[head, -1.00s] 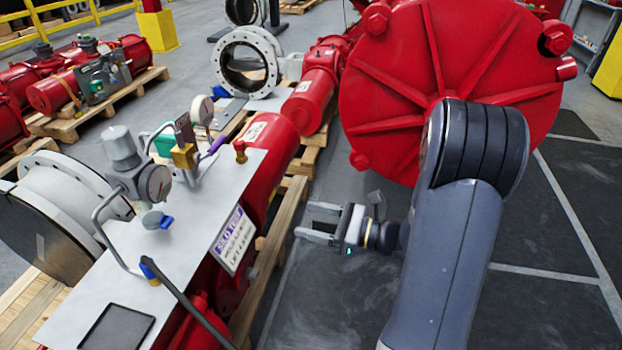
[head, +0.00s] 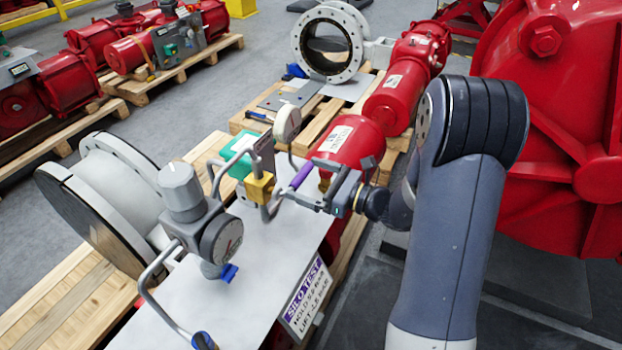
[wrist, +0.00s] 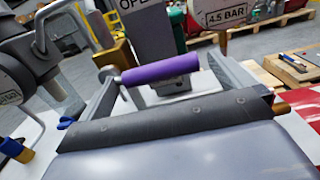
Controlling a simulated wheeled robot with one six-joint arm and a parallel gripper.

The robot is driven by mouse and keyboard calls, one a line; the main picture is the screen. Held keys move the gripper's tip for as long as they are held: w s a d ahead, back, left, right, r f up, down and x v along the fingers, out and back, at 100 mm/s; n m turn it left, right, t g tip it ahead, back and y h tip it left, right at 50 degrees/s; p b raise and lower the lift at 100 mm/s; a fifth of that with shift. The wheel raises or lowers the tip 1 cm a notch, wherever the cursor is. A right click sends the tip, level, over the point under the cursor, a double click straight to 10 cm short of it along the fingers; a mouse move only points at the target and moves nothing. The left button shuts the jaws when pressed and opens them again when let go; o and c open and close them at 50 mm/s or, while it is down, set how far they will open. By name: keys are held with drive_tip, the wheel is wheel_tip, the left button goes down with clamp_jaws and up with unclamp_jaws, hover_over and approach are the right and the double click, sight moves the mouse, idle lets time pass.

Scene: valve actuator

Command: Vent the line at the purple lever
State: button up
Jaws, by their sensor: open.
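The purple lever (head: 302,175) is a short purple-sleeved handle beside a brass valve block (head: 260,188) on the white panel. In the wrist view the purple lever (wrist: 160,69) lies crosswise between my gripper's two fingers. My gripper (head: 312,190) is open, with its fingers reaching to the left around the lever in the head view. In the wrist view my gripper (wrist: 165,85) has a finger on each side of the lever, with visible gaps.
A grey regulator with a gauge (head: 221,240) and bent tubing stand left on the white panel (head: 245,305). A small round gauge (head: 287,124) stands behind the lever. A large red actuator (head: 560,110) is at the right.

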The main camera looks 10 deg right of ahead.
drive_tip(key=shift+c, duration=0.6)
drive_tip(key=c, duration=1.2)
drive_tip(key=shift+c, duration=0.2)
